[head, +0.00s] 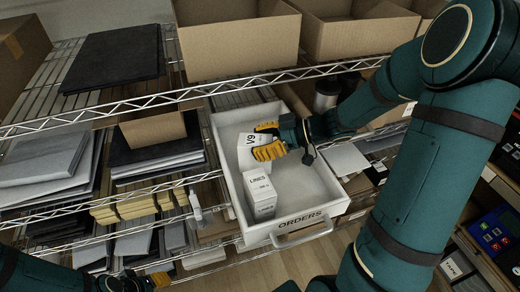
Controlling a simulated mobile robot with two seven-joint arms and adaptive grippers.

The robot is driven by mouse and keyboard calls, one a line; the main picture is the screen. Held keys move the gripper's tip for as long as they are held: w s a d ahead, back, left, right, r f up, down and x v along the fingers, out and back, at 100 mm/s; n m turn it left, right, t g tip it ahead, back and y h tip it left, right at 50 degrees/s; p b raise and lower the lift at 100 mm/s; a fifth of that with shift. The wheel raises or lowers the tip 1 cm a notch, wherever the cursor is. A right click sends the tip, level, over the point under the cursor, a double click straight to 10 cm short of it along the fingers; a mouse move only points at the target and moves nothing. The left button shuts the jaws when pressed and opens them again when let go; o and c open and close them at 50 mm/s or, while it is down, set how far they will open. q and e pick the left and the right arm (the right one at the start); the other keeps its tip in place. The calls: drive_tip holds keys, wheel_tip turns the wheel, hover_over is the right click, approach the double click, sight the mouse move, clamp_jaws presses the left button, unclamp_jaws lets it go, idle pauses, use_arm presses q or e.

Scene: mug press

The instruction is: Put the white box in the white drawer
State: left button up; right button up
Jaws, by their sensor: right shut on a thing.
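A white drawer (321,190) labelled ORDERS is pulled out from the wire rack, open at the top. My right gripper (266,139) reaches into it from the right, its orange fingers shut on a white box (246,158) marked V9. The held box is tilted, at the drawer's far left part; I cannot tell whether it touches the drawer floor. Another white box (262,192), marked LINES, stands in the drawer in front of it, by the left wall. My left gripper (158,280) is at the bottom left edge, mostly cut off, and its opening is unclear.
Wire shelves hold cardboard bins (237,42) above the drawer, and dark and grey flat stacks (46,165) to the left. Yellow blocks (135,208) sit left of the drawer. The right part of the drawer floor is clear. A blue device (495,233) is at the far right.

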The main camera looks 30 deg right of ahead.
wheel_tip(320, 180, down, 2)
drive_tip(key=shift+w+f, duration=0.1)
drive_tip(key=o, duration=1.1)
drive_tip(key=shift+f, duration=0.1)
